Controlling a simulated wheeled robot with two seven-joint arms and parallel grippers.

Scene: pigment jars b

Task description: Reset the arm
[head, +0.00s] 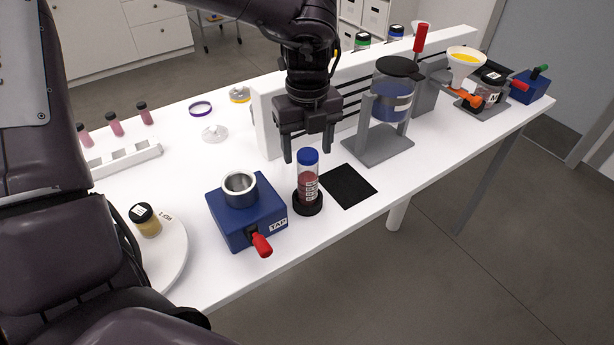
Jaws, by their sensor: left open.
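My left gripper (308,148) is open, pointing down over the middle of the white table (205,285). Its two fingers are spread apart near the blue cap of a clear tube (308,187) of dark red pigment. The tube stands upright in a black round base (307,205). The fingertips are at about cap height in the picture; I cannot tell whether they touch it. My left arm reaches in from the top. My right gripper is not in view.
A blue tap box (228,222) with a metal cup and red handle stands left of the tube. A black mat (347,185) lies to the right. A lidded jar on a grey stand (385,145), a funnel station (465,60) and a white turntable (172,262) with a jar are nearby.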

